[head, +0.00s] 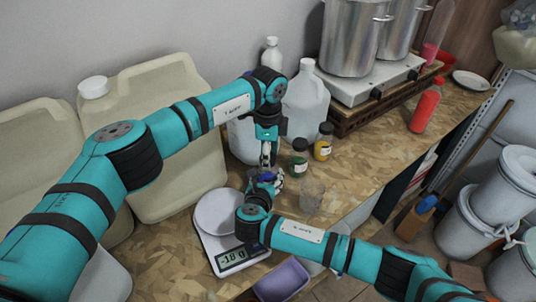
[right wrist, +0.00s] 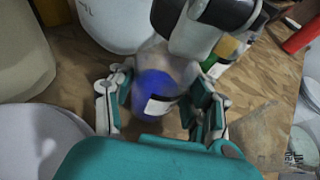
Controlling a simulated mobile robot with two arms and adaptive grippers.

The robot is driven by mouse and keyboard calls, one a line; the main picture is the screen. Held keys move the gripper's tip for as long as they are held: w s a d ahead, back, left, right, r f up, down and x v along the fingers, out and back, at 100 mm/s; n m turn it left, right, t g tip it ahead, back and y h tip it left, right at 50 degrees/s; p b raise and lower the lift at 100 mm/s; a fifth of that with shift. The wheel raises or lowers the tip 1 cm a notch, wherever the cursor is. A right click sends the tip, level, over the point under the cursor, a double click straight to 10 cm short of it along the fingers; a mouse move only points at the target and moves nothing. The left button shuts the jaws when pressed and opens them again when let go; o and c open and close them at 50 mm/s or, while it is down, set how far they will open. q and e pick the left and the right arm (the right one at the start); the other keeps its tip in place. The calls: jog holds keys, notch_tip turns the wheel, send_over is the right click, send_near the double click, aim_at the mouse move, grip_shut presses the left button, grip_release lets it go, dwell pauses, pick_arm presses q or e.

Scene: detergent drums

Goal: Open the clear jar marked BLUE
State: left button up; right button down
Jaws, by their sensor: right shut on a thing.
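The clear jar with blue contents (right wrist: 153,83) stands between the two fingers of my right gripper (right wrist: 160,105) in the right wrist view. A white label shows on its side, but its writing is too blurred to read. In the head view the jar (head: 266,176) is mostly hidden by my grippers. My right gripper (head: 267,184) is shut on it. My left gripper (head: 267,153) points down from above, close over the jar's top. Whether its fingers touch the lid, and whether the lid is on, I cannot tell.
A scale (head: 231,256) reading about -18 g stands left of the jar. Green (head: 299,160) and yellow (head: 323,145) jars stand behind, a clear beaker (head: 311,194) to the right. A purple tray (head: 281,281) is at the front. Large jugs (head: 306,105) stand behind.

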pick_arm(q)
jog(key=shift+w+r, duration=0.1)
jog(key=shift+r, duration=0.15)
jog(key=shift+r, duration=0.9)
jog(key=shift+r, duration=2)
pick_arm(e)
jog(key=shift+c, duration=2.4)
grip_release()
jog(key=shift+s, duration=0.1)
